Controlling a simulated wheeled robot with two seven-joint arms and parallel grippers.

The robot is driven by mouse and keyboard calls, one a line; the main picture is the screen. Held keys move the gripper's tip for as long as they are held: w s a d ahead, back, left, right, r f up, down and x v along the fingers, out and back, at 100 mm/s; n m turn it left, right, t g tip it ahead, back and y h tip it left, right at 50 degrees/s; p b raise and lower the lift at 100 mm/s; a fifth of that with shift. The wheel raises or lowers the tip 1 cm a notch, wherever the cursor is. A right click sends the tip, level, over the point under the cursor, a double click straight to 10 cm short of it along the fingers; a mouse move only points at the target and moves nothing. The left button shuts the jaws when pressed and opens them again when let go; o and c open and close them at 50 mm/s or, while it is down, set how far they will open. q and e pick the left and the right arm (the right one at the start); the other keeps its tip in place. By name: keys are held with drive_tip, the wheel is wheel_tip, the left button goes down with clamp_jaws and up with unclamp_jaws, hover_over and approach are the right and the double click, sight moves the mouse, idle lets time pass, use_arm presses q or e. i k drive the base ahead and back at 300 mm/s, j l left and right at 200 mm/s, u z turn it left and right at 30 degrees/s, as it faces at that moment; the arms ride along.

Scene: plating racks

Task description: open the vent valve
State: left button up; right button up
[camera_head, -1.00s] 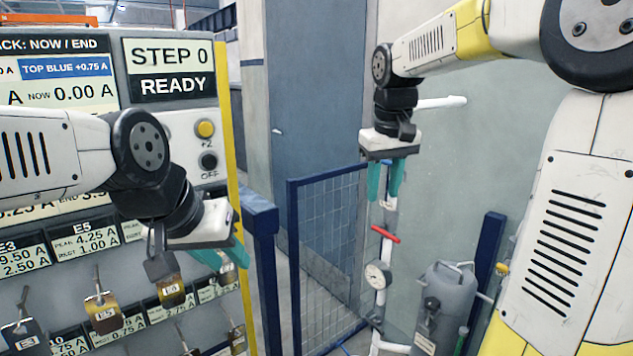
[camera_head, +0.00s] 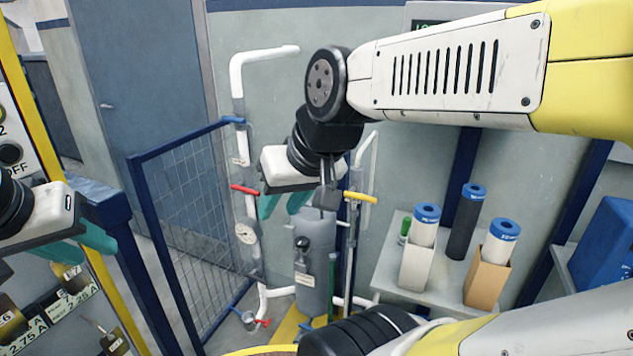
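A white pipe stand (camera_head: 238,85) carries a red valve handle (camera_head: 245,189) and a round gauge (camera_head: 245,233). A yellow handle (camera_head: 360,198) sits on a thinner upright pipe to the right. No readable label shows which handle is the vent valve. My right gripper (camera_head: 284,206) is open and empty, its teal fingers pointing down between the red and yellow handles in the picture and touching neither as far as I can see. My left gripper (camera_head: 78,246) is open and empty at the left edge, far from the pipes.
A grey tank (camera_head: 313,262) stands below my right gripper. A blue mesh fence (camera_head: 190,225) is left of the pipes. A shelf (camera_head: 440,292) on the right holds blue-capped cylinders (camera_head: 463,222). Small blue and red handles (camera_head: 263,322) are low near the floor.

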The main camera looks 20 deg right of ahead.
sight(351, 194)
drive_tip(key=z, duration=1.35)
drive_tip(key=k+l, duration=0.1)
drive_tip(key=l, duration=0.8)
drive_tip(key=k+l, duration=0.1)
drive_tip(key=l, duration=0.75)
drive_tip(key=z, duration=0.05)
